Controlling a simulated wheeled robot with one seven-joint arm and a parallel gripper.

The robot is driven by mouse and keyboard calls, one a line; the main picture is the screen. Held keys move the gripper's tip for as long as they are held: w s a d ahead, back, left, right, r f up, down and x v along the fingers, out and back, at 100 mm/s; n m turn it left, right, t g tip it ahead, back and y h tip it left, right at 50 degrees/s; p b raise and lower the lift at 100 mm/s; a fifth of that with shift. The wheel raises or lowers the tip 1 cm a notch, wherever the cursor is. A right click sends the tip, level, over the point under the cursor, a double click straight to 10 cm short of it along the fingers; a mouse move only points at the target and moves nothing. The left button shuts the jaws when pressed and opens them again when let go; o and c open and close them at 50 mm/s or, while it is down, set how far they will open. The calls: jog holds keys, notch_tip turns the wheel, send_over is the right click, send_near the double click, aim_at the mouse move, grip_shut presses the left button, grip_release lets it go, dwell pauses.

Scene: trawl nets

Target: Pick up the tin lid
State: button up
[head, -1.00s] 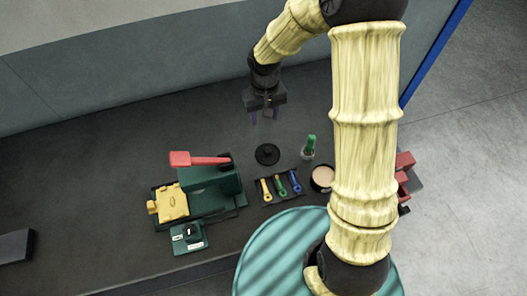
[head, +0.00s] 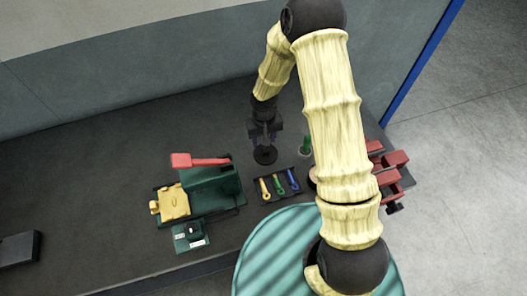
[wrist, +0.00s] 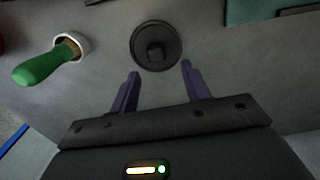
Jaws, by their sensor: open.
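The tin lid (head: 265,156) is a dark round disc with a raised knob, lying flat on the dark bench. It also shows in the wrist view (wrist: 156,46), just beyond the fingertips and roughly between their lines. My gripper (head: 264,140) is above and just behind the lid in the head view, pointing down. In the wrist view its two purple fingers (wrist: 160,68) are apart with nothing between them. The gripper partly covers the lid's far edge in the head view. I cannot tell the exact height of the fingertips over the lid.
A green-handled tool in a white ring (wrist: 50,60) stands close to the lid. A tray (head: 279,184) with yellow, green and blue tools lies in front. A green machine with a red lever (head: 205,184) is left; red blocks (head: 392,165) are right. The bench's left is mostly clear.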

aim_at(266, 151)
jog(key=shift+f, duration=0.6)
jog(key=shift+w, duration=0.1)
jog(key=shift+f, duration=0.1)
jog(key=shift+s+d+f+p, duration=0.1)
jog(key=shift+s+f+p, duration=0.1)
jog(key=shift+f+p, duration=0.35)
jog(key=f, duration=0.1)
jog(key=f+p, duration=0.1)
jog(key=shift+s+d+f+p, duration=0.1)
jog(key=shift+d+f+p, duration=0.2)
jog(key=shift+d+f, duration=0.1)
jog(key=shift+a+f, duration=0.15)
jog(key=shift+f, duration=0.4)
